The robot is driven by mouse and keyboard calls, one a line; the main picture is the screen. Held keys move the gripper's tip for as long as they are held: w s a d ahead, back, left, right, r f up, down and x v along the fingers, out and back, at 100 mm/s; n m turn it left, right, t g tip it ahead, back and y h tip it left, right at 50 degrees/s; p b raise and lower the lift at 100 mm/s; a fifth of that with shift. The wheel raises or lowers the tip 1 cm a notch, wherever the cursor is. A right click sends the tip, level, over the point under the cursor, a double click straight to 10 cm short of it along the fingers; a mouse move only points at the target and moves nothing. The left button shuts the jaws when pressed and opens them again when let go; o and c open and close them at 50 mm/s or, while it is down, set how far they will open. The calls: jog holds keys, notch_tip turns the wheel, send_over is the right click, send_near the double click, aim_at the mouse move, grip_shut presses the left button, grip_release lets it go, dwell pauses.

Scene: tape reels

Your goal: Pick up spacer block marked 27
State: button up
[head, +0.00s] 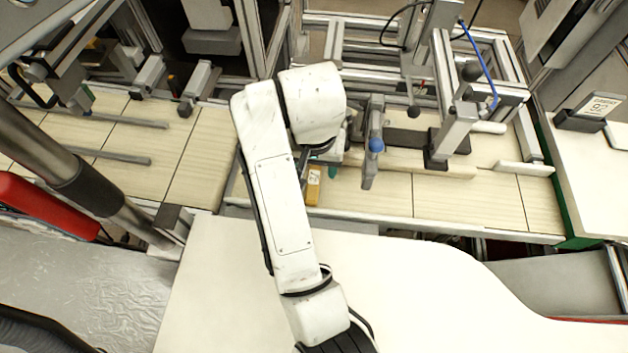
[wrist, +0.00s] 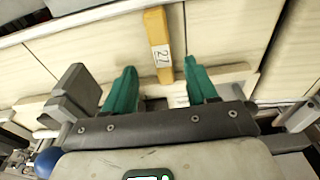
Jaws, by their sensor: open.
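The spacer block marked 27 is an orange-yellow bar with a white label. In the wrist view the block (wrist: 155,28) lies on the pale wooden surface, its labelled end between and just beyond my green fingertips. In the head view the block (head: 313,190) shows beside my white arm, its far part hidden by the arm and gripper. My gripper (wrist: 157,78) is open, one finger to each side of the block's line, and nothing is held. In the head view my gripper (head: 318,165) is mostly hidden behind the wrist.
A metal post with a blue knob (head: 376,145) stands close to the right of my gripper. A pale wooden bar (head: 405,163) lies behind it. A grey upright (head: 452,135) stands farther right. Bare planks (head: 440,200) lie right of the block. A white curved table (head: 400,270) is in front.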

aim_at(314, 177)
notch_tip(314, 177, down, 3)
jog(key=shift+w+r+b, duration=0.1)
jog(key=shift+r+b, duration=0.05)
jog(key=shift+b, duration=0.7)
jog(key=shift+w+a+f, duration=0.1)
jog(key=shift+w+f, duration=0.05)
jog(key=shift+f, duration=0.85)
grip_shut()
